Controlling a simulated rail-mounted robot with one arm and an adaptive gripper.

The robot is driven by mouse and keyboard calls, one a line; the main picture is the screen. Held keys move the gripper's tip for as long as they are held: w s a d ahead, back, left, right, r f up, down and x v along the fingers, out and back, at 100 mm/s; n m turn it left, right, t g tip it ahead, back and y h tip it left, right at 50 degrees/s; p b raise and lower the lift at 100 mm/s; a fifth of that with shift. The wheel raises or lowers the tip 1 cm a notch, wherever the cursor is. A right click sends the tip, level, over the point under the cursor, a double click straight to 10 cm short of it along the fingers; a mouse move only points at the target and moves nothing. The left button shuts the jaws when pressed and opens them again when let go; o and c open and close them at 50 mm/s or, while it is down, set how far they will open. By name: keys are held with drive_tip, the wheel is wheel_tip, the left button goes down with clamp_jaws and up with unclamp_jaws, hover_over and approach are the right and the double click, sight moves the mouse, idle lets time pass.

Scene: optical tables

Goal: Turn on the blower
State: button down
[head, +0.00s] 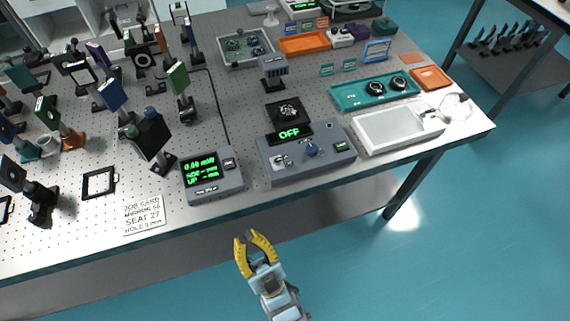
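I cannot tell for sure which part is the blower. My gripper (246,237) is in front of the table edge, below and left of the control box in the picture. Its yellow fingers are apart with nothing between them, and it touches nothing.
A meter with a green readout (207,173) stands left of the control box, and a white tray (397,127) stands right of it. Several optic mounts (150,138) crowd the left. A teal tray (374,91) and orange trays (304,43) lie farther back. The floor in front is clear.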

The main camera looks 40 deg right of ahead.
sight(285, 175)
drive_tip(key=s+d+f+m+g+h, duration=0.1)
drive_tip(key=d+f+m+g+h, duration=0.2)
drive_tip(key=d, duration=1.1)
wheel_tip(285, 175, down, 4)
drive_tip(key=g+h, duration=0.2)
drive_tip(key=g, duration=0.1)
drive_tip(key=shift+s+f+m+h, duration=0.25)
drive_tip(key=shift+s+m+h, duration=0.05)
drive_tip(key=shift+s+h, duration=0.1)
drive_tip(key=shift+w, duration=0.1)
drive_tip(key=b+x, duration=0.3)
drive_tip(key=x, duration=1.1)
drive_tip(key=shift+a+f, duration=0.1)
drive_tip(key=shift+g+y+p, duration=0.3)
drive_tip(key=shift+p, duration=0.3)
drive_tip(key=shift+w+r+g+p, duration=0.3)
drive_tip(key=shift+g+p, duration=0.3)
drive_tip(key=shift+p, duration=0.9)
